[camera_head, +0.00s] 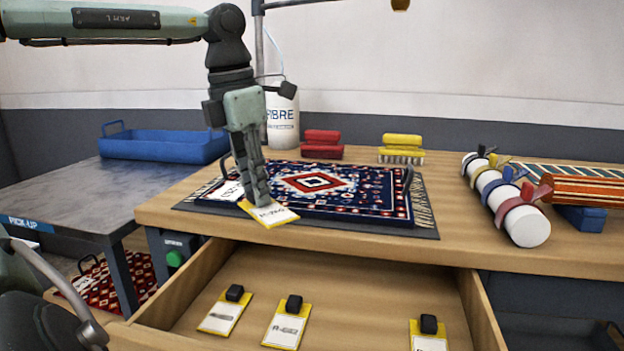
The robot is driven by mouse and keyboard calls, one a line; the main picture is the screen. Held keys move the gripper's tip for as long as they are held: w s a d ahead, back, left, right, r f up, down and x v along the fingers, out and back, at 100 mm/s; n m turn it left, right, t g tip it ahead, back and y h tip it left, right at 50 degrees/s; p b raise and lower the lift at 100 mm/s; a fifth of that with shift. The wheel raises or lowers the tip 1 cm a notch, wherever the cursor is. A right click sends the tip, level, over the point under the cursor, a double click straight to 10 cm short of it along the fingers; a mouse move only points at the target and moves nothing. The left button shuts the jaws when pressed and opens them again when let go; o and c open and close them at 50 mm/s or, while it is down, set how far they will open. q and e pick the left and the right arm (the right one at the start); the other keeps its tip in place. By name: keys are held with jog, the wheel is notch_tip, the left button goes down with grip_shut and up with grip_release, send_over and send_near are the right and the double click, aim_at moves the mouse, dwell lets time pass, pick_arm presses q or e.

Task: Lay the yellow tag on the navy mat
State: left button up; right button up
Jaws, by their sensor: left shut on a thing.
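My left gripper (259,200) reaches down from above, shut on a yellow tag (282,217) with a white label. The tag is tilted, at the front left edge of the navy patterned mat (370,205). I cannot tell whether it touches the mat or hangs just above it. The mat has a red and white centre and lies on a dark grey sheet (425,232) on the wooden bench. A white label (222,191) lies at the mat's left end, partly behind the gripper. My right gripper is not in view.
An open drawer (480,310) below holds three yellow tags (287,326) with black clips. Red (322,145) and yellow (402,148) brushes and a white jug (283,120) stand behind the mat. A strapped white roll (505,200) lies right. A blue tray (165,146) sits on the left table.

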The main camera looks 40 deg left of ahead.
pick_arm(q)
jog(key=a+r+n+y+p, duration=0.2)
jog(key=a+r+n+p, duration=0.1)
jog(key=a+r+n, duration=0.65)
jog(key=n+p, duration=0.2)
jog(key=n, duration=0.1)
send_over(276, 191)
jog(key=shift+g+h, duration=0.3)
jog(key=shift+g, duration=0.1)
jog(key=f, duration=0.8)
jog(key=shift+s+d+f, duration=0.15)
jog(key=shift+d+f, duration=0.05)
jog(key=shift+f, duration=0.1)
notch_tip(276, 191, down, 4)
jog(key=shift+r, duration=0.15)
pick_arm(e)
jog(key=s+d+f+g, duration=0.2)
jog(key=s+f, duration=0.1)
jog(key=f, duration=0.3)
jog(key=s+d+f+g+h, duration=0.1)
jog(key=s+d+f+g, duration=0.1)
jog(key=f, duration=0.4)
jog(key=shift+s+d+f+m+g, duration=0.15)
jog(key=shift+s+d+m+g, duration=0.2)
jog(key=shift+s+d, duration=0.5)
pick_arm(q)
jog(key=shift+f, duration=0.2)
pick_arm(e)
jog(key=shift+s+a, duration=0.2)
